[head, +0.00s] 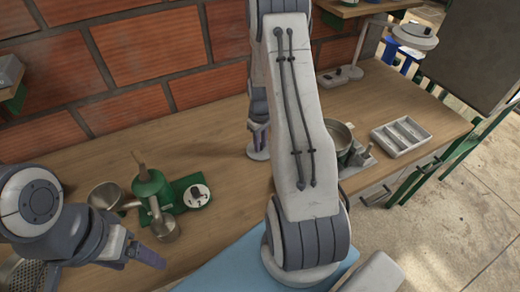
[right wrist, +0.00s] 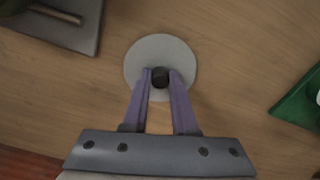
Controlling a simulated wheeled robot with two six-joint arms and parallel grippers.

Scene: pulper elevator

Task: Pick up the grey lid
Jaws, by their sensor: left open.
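The grey lid (right wrist: 160,50) is a flat pale disc with a dark round knob (right wrist: 160,77) at its middle. In the head view the lid (head: 257,154) shows at the back of the wooden bench, partly behind my right arm. My right gripper (right wrist: 160,76) is above the lid, its two purple fingers closed on either side of the knob. I cannot tell whether the lid touches the bench. My left gripper (head: 148,258) is open and empty at the lower left, in front of the green grinder.
A green hand grinder (head: 150,185) and a metal pan (head: 104,195) stand on the bench (head: 230,190) at left. A metal pot (head: 340,133) and a pale divided tray (head: 401,136) are at right. A brick wall (head: 150,50) runs behind.

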